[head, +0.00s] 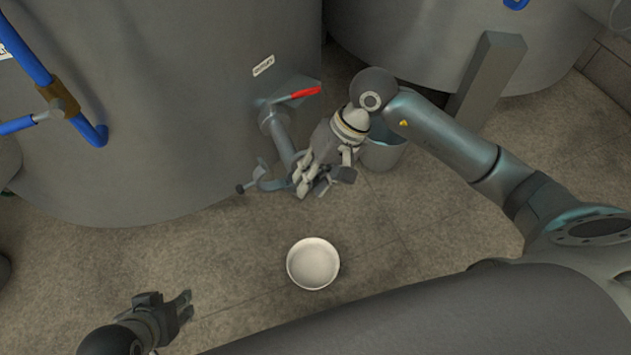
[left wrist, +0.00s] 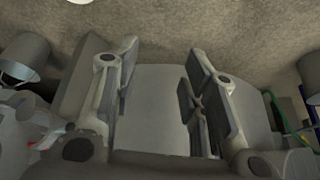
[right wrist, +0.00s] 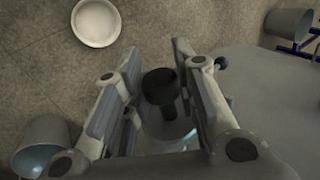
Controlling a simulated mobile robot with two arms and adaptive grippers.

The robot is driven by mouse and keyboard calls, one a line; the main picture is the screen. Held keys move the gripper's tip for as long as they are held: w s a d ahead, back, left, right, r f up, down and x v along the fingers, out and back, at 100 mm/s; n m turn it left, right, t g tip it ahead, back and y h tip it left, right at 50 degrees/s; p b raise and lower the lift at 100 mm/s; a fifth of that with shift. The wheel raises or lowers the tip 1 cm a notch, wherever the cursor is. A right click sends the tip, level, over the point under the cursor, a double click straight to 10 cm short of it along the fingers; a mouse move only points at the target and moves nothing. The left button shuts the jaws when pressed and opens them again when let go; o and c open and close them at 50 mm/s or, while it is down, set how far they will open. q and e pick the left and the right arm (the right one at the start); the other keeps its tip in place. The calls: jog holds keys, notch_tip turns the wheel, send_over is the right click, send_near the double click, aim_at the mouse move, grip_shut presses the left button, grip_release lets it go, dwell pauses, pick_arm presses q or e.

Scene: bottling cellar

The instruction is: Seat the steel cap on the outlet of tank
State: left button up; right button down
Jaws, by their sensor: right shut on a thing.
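The grey tank (head: 170,90) stands at the left in the head view, with its outlet pipe (head: 284,147) below a red valve handle (head: 306,92). An open clamp (head: 264,180) with a black knob is at the pipe's lower end. My right gripper (head: 322,180) is right beside the pipe end and hides it. In the right wrist view, a dark round knob with a short stem (right wrist: 160,88), apparently the steel cap's, lies between its fingers (right wrist: 152,85); the fingers are shut on it. Whether the cap touches the outlet is hidden. My left gripper (head: 183,308) is open and empty; its fingers (left wrist: 160,85) are apart.
A white bowl (head: 313,263) is on the floor in front of the outlet. A grey bucket (head: 383,152) stands behind my right gripper. A second tank (head: 430,45) and a grey post (head: 490,80) stand at the back. Blue pipes (head: 28,60) run at the left.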

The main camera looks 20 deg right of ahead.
jog(key=shift+w+f, duration=0.2)
jog(key=shift+w, duration=0.6)
jog(key=shift+w+a+f, duration=0.1)
jog(key=shift+w+f, duration=0.05)
jog(key=shift+w, duration=0.35)
jog(key=shift+w+f, duration=0.15)
jog(key=shift+w, duration=0.3)
jog(key=shift+f, duration=0.15)
pick_arm(q)
jog(key=shift+w+d+r+t+h+b, duration=1.2)
jog(key=shift+w+d+r+t+b, duration=0.85)
jog(key=shift+w+r+t, duration=3.55)
notch_tip(320, 180, up, 13)
jog(key=d+m+t+h+b, duration=0.1)
jog(key=d+t+h+b, duration=0.1)
jog(key=t, duration=0.4)
jog(key=shift+w+d+r+t+h+b, duration=0.2)
jog(key=shift+w+d+t+h+b, duration=0.15)
jog(key=shift+h, duration=0.25)
pick_arm(e)
notch_tip(320, 180, down, 8)
jog(key=shift+f, duration=0.25)
